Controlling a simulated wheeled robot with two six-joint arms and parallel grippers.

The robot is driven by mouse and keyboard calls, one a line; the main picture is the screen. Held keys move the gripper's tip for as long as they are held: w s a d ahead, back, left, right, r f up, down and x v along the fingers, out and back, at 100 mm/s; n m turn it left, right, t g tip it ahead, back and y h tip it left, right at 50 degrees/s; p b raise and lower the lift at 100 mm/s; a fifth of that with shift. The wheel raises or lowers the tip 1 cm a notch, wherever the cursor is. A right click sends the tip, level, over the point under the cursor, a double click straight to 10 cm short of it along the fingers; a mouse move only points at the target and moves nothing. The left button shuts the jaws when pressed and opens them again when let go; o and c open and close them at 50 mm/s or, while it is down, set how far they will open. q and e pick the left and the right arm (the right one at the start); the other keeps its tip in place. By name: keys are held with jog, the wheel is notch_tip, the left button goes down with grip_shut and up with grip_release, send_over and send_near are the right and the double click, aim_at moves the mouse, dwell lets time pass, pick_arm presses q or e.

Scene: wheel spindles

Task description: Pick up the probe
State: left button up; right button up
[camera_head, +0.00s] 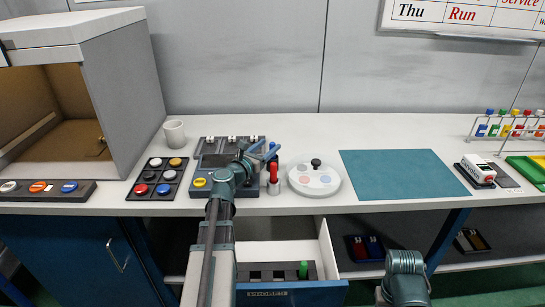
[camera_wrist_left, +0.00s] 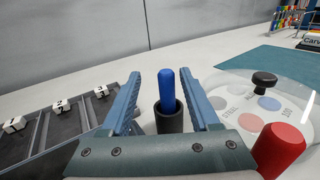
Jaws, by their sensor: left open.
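A blue rod (camera_wrist_left: 166,88), probably the probe, stands upright in a dark round holder (camera_wrist_left: 169,120) in the left wrist view. My left gripper (camera_wrist_left: 160,78) is open, with one finger on each side of the rod and gaps showing on both sides. In the head view the left gripper (camera_head: 264,150) is over the bench beside the grey panel, and I cannot make out the blue rod there. A red rod (camera_wrist_left: 279,147) stands close by at the right; it also shows in the head view (camera_head: 273,172). My right gripper is out of view.
A round white dial plate with a black knob (camera_head: 314,181) is to the right, then a clear teal mat (camera_head: 400,173). An open drawer below holds a green rod (camera_head: 303,270).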

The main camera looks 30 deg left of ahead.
pick_arm(q)
jog(key=w, duration=0.3)
jog(key=w+d, duration=0.1)
jog(key=w, duration=0.1)
jog(key=shift+w+f, duration=0.15)
jog(key=shift+f, duration=0.15)
grip_shut()
